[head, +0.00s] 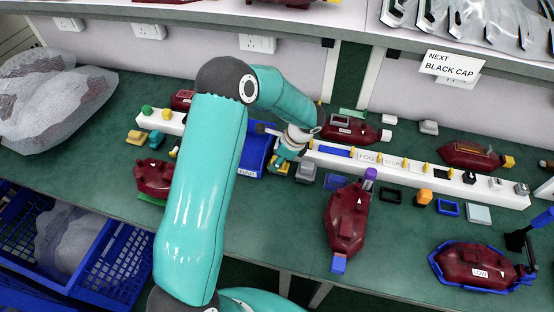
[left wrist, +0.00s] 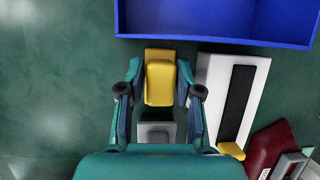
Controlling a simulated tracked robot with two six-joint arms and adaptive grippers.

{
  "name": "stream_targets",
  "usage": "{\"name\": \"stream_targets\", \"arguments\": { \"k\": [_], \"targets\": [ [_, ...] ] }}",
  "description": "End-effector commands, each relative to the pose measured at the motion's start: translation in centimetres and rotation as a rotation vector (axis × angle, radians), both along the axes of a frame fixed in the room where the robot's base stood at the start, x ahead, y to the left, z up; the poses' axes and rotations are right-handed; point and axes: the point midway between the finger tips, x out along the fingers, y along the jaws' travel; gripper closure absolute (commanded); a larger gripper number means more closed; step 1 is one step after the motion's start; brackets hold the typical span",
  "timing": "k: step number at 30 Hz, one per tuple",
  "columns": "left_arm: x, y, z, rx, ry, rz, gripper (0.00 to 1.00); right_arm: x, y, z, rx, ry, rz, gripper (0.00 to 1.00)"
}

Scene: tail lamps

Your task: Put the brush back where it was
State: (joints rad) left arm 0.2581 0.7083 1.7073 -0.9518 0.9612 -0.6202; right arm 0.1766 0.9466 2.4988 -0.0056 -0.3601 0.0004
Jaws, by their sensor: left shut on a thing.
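My left gripper (head: 285,160) is low over the green bench, in front of the blue bin (head: 252,155). In the left wrist view its two fingers (left wrist: 159,80) are closed on the sides of a yellow block-shaped thing (left wrist: 160,82). The yellow thing also shows under the gripper in the head view (head: 279,169). I cannot tell whether it is the brush; no bristles show. A small grey block (left wrist: 157,132) lies nearer the wrist, between the fingers in the picture. My right gripper is not in view.
A white rail (head: 440,181) with yellow pegs runs right of the gripper. Several dark red lamps stand around, one (head: 346,220) to the front right. A grey block (head: 306,172) is close by. A red lamp in a blue tray (head: 437,262) is at the right.

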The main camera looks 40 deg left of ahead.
Motion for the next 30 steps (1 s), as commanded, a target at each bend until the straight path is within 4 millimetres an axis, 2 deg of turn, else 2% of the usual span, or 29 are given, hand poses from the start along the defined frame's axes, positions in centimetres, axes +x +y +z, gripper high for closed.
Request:
{"name": "stream_targets", "arguments": {
  "k": [11,12,16,25,30],
  "targets": [
    [0.0,0.0,-0.7,0.0,-0.001,0.0,0.98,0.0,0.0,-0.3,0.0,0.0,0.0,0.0],
    [0.0,0.0,-0.6,0.0,-0.001,0.0,0.61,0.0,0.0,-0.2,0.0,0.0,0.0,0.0],
    [0.0,0.0,-0.6,0.0,-0.001,0.0,0.41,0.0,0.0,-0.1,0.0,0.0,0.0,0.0],
    [0.0,0.0,-0.5,0.0,-0.001,0.0,0.41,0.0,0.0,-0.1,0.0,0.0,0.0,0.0],
    [0.3,-0.3,0.4,0.002,-0.005,-0.001,0.41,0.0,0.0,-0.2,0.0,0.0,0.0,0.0]
  ]
}}
